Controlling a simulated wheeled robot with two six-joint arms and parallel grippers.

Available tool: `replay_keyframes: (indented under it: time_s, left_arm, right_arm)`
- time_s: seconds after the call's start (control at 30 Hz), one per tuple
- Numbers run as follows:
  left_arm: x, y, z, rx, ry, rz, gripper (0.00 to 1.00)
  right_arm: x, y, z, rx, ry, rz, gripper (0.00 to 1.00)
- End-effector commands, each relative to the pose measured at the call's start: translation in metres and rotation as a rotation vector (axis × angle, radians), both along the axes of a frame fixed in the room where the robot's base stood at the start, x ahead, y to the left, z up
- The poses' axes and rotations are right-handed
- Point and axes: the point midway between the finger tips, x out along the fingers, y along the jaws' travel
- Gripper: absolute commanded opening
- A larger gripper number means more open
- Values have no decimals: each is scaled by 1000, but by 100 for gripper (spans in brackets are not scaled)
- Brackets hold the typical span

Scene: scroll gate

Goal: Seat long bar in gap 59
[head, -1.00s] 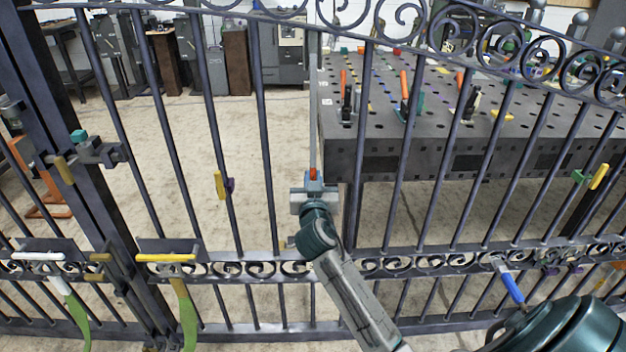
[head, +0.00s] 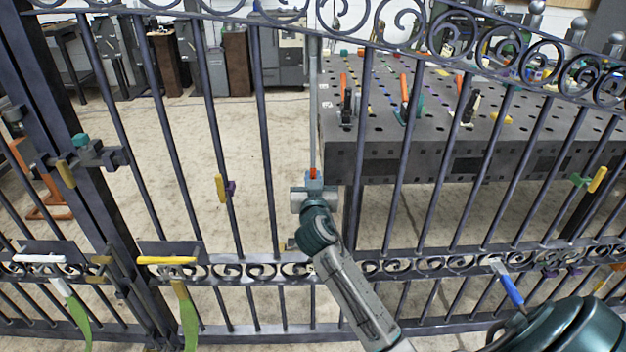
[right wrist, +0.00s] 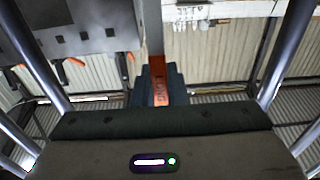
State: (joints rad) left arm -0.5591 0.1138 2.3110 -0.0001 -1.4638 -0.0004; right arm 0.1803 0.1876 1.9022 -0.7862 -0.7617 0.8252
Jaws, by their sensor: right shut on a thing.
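The long bar (head: 313,110) is a thin grey upright rod with an orange-red part at its lower end. My right gripper (head: 313,181) is shut on that lower end. In the right wrist view, the orange part (right wrist: 159,88), with lettering on it, sits between my dark fingers. The bar stands roughly upright in a wide opening of the dark iron gate (head: 265,150), between two fixed bars. Its top reaches up to the top rail; whether it touches is unclear. A small pale tag (head: 311,268) below my gripper on the scroll band is too small to read. My left gripper is out of view.
Fixed gate bars stand on both sides of my right gripper, with the scroll band (head: 230,269) below. A perforated grey table (head: 470,160) is behind the gate at right. A yellow handle (head: 166,260) and a blue-handled tool (head: 510,288) are on the gate.

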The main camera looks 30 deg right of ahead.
Motion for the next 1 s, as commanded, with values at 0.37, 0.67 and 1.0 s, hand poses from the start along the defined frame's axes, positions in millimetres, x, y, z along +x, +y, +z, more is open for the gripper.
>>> replay_keyframes:
  time_s: [0.37,0.67,1.0]
  left_arm:
    - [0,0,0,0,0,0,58]
    - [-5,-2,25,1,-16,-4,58]
    - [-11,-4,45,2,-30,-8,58]
  right_arm:
    - [0,0,-2,2,3,-1,38]
    - [-5,3,-2,3,2,1,38]
    - [-69,42,-3,5,-1,1,38]
